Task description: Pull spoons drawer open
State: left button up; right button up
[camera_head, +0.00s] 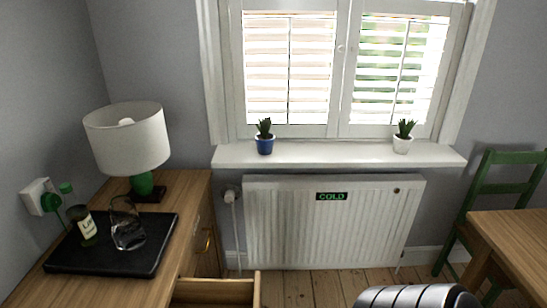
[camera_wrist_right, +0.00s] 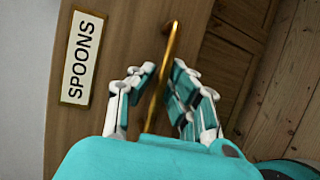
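In the right wrist view, a wooden drawer front (camera_wrist_right: 118,40) carries a framed label, "SPOONS" (camera_wrist_right: 82,58). A brass bar handle (camera_wrist_right: 172,42) is fixed on this front beside the label. My right gripper (camera_wrist_right: 163,72), teal and white, has its fingers closed in on either side of the handle, with the bar between them. In the head view, an open wooden drawer (camera_head: 216,290) juts from the counter at the bottom edge; its front, handle and label are out of frame. My left gripper is in neither view.
The wooden counter (camera_head: 185,185) holds a lamp (camera_head: 128,140) and a black tray (camera_head: 90,262) with a bottle (camera_head: 84,226) and a glass (camera_head: 127,230). A radiator (camera_head: 330,225) stands under the window. A green chair (camera_head: 505,190) and table (camera_head: 515,235) are at right. Bare floor (camera_head: 315,290) lies between.

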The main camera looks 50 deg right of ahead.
jog(key=o, duration=0.3)
jog(key=shift+s, duration=0.1)
jog(key=v, duration=1.1)
jog(key=shift+s, duration=0.4)
jog(key=shift+d, duration=0.15)
